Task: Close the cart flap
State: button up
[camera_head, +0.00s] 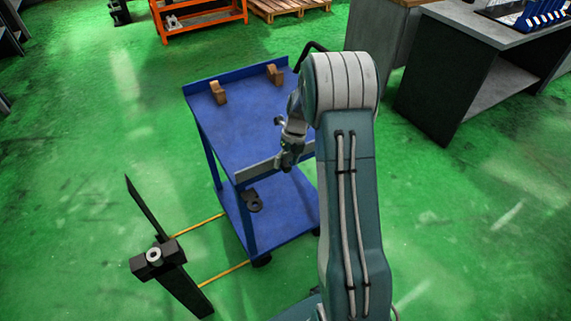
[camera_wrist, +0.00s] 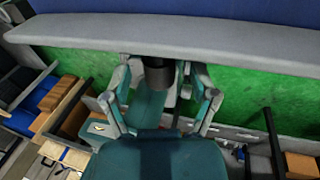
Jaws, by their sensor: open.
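The blue cart (camera_head: 240,125) stands in the middle of the head view, with a flat top and a lower shelf. A grey strip, which looks like the flap (camera_head: 258,168), runs along the near edge of its top. In the wrist view the grey flap (camera_wrist: 75,32) spans the upper picture, with blue above it. My gripper (camera_head: 286,160) is at the flap's right part in the head view. In the wrist view my gripper (camera_wrist: 158,72) is open, its fingers close below the flap, a dark cylinder between them. I cannot tell whether they touch the flap.
Two brown blocks (camera_head: 218,93) stand on the cart top, and a dark part (camera_head: 252,200) lies on the lower shelf. A black stand (camera_head: 160,262) and yellow floor lines (camera_head: 200,226) are at lower left. A grey workbench (camera_head: 470,75) is at right. Green floor is free at left.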

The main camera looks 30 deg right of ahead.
jog(key=v, duration=1)
jog(key=shift+r, duration=0.4)
jog(key=shift+w+d, duration=0.1)
